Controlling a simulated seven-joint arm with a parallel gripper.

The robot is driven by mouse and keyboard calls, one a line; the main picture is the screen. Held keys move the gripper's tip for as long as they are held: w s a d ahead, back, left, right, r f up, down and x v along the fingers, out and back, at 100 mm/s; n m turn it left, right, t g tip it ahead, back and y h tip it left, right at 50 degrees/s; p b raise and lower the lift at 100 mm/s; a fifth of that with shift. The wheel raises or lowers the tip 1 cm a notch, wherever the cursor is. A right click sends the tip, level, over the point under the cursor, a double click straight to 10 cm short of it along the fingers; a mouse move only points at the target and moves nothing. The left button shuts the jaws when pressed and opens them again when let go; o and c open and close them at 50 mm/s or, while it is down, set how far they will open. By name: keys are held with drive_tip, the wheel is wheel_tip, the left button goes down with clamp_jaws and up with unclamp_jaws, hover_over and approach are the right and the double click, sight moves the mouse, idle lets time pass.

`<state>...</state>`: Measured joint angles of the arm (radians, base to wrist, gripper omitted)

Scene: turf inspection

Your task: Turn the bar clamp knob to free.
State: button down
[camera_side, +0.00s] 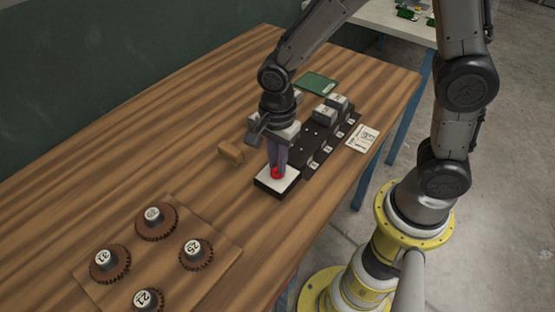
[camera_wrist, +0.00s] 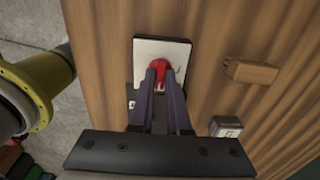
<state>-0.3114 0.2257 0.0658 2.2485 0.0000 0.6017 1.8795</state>
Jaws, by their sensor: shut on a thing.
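A red knob (camera_side: 276,173) sits on a small white-topped plate with a dark base (camera_side: 266,187) on the wooden table. In the wrist view the red knob (camera_wrist: 158,72) shows between and just beyond my fingertips, on the white plate (camera_wrist: 178,50). My gripper (camera_side: 277,167) points down from above and is shut on the knob. In the wrist view my gripper (camera_wrist: 163,78) has its two dark fingers on either side of it. The fingers hide part of the knob, and I cannot read its turned position.
A black board (camera_side: 320,145) with grey blocks (camera_side: 326,113) adjoins the plate. A wooden block (camera_side: 231,151) lies to the left. A board with several numbered gears (camera_side: 155,222) lies at the front left. A white paper (camera_side: 363,138) and a green card (camera_side: 316,83) lie nearby.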

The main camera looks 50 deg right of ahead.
drive_tip(key=n, duration=0.4)
drive_tip(key=shift+n, duration=0.3)
drive_tip(key=n, duration=0.4)
drive_tip(key=shift+n, duration=0.3)
drive_tip(key=n, duration=0.4)
drive_tip(key=shift+n, duration=0.3)
drive_tip(key=shift+r+n, duration=0.1)
drive_tip(key=shift+n, duration=2)
drive_tip(key=c, duration=0.9)
unclamp_jaws()
wheel_tip(320, 180, up, 14)
drive_tip(key=shift+f, duration=0.15)
